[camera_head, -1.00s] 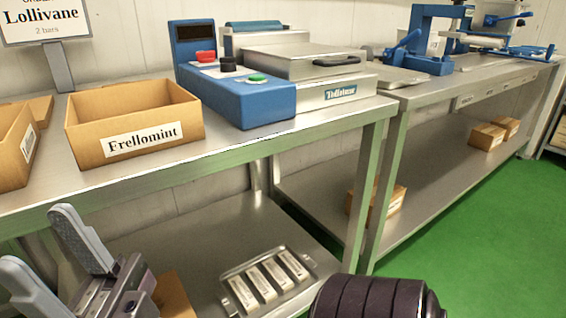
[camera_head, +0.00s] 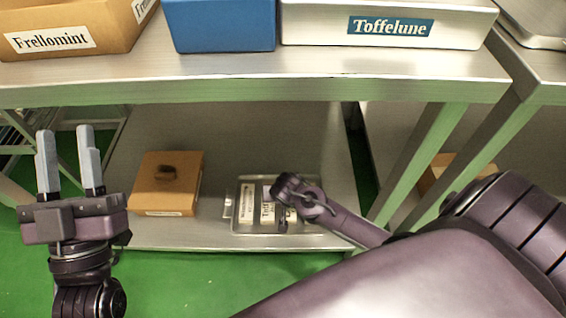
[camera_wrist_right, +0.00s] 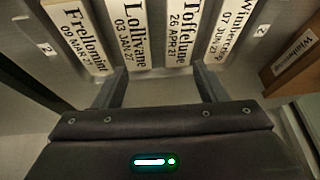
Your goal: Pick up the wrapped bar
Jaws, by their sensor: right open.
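Several wrapped bars with white labels lie side by side in a metal tray (camera_head: 238,232) on the lower shelf. In the right wrist view the labels show Frellomint (camera_wrist_right: 75,35), Lollivane (camera_wrist_right: 129,35), Toffelune (camera_wrist_right: 184,35) and one starting "Win" (camera_wrist_right: 232,30). My right gripper (camera_wrist_right: 158,88) is open; its fingers point at the tray, with the lower ends of the Lollivane and Toffelune bars between them in the picture. In the head view my right wrist (camera_head: 292,190) covers part of the tray. My left gripper (camera_head: 65,150) is open and empty, left of the shelf.
A brown cardboard box (camera_head: 168,190) sits left of the tray on the lower shelf. The steel tabletop (camera_head: 250,85) overhangs the shelf, with a leg (camera_head: 425,155) on the right. The floor is green.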

